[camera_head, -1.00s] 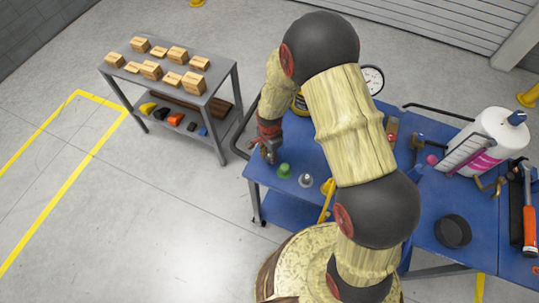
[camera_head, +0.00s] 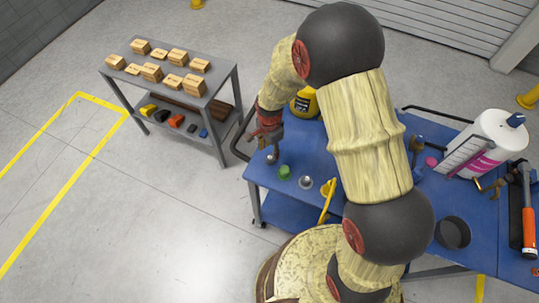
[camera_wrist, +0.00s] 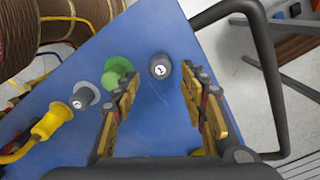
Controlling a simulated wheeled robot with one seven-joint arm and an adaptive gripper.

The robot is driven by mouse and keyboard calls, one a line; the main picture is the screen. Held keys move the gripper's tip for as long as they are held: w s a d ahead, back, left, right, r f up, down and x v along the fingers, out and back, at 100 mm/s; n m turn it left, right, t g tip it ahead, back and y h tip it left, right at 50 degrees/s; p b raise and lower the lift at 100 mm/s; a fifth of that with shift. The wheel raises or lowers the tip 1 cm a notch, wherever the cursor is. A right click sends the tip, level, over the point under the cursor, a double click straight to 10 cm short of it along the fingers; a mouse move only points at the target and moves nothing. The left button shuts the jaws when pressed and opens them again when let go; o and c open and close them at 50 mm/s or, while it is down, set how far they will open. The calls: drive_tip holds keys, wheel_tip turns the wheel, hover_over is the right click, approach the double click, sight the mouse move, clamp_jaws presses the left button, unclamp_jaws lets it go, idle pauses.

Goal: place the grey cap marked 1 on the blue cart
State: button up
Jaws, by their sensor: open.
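A grey cap (camera_wrist: 160,66) with a dark mark on a white disc stands on the blue cart (camera_wrist: 160,120), near its corner; the mark is too small to read surely. My gripper (camera_wrist: 158,80) is open, its two fingers apart on either side of this cap in the wrist view, with gaps on both sides. In the head view my gripper (camera_head: 268,143) is above the left corner of the cart (camera_head: 258,172). A second grey cap (camera_wrist: 82,97) with a marked disc stands beyond a green cap (camera_wrist: 117,72); they also show in the head view.
A yellow piece (camera_wrist: 50,120) stands further along the row. A black handle rail (camera_wrist: 262,60) borders the cart corner. A yellow-and-black container (camera_head: 304,103) stands behind my gripper. A grey shelf table (camera_head: 212,88) with wooden blocks stands to the left.

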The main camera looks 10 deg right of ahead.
wheel_tip(320, 180, up, 7)
wheel_tip(320, 180, up, 10)
drive_tip(key=n+t, duration=0.1)
drive_tip(key=n, duration=0.2)
hover_over(270, 158)
drive_tip(key=s+d, duration=0.1)
drive_tip(key=d, duration=0.1)
drive_tip(key=s+d+r+n+t, duration=0.2)
drive_tip(key=s+d+r+n, duration=0.15)
drive_tip(key=r, duration=0.55)
drive_tip(key=s+d+r+n+t, duration=0.1)
drive_tip(key=s+d+r+n, duration=0.1)
drive_tip(key=s+r, duration=0.3)
drive_tip(key=s+d+r+n+t, duration=0.1)
drive_tip(key=s+r+n, duration=0.3)
drive_tip(key=s, duration=0.6)
drive_tip(key=shift+s+d+r+t, duration=0.35)
drive_tip(key=shift+d+r, duration=0.2)
drive_tip(key=shift+r, duration=0.3)
wheel_tip(270, 158, down, 13)
drive_tip(key=b, duration=1.3)
